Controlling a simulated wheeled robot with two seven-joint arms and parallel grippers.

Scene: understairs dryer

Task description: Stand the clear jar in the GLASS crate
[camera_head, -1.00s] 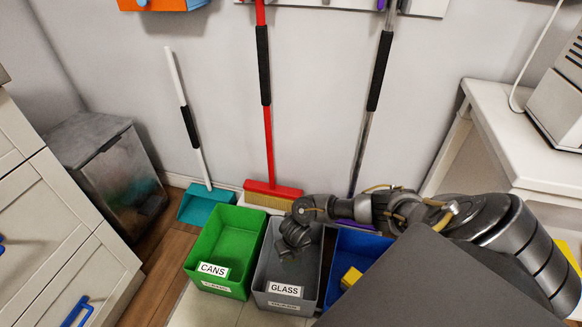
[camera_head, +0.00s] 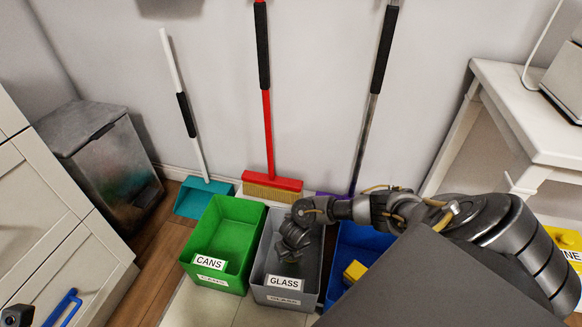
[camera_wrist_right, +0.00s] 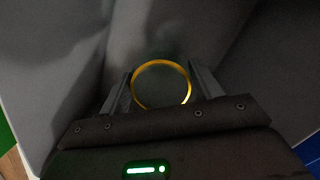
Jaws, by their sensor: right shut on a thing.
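The grey GLASS crate (camera_head: 284,298) stands on the floor between the green and blue crates. My right gripper (camera_head: 289,246) reaches down inside it. In the right wrist view my right gripper (camera_wrist_right: 160,90) is shut on the clear jar, whose yellow ring-shaped rim (camera_wrist_right: 160,62) shows between the two fingers. The grey crate walls (camera_wrist_right: 45,60) surround it there. The jar's body is barely visible, and I cannot tell whether its base touches the crate floor. In the head view the gripper hides the jar. A dark part at the lower left edge may be my left gripper (camera_head: 15,316); its fingers are unclear.
The green CANS crate (camera_head: 228,225) is close on the left, and the blue crate (camera_head: 365,242) with a yellow thing (camera_head: 354,272) is close on the right. A red broom (camera_head: 272,186) and a teal dustpan (camera_head: 204,199) stand behind. Drawers are at the left.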

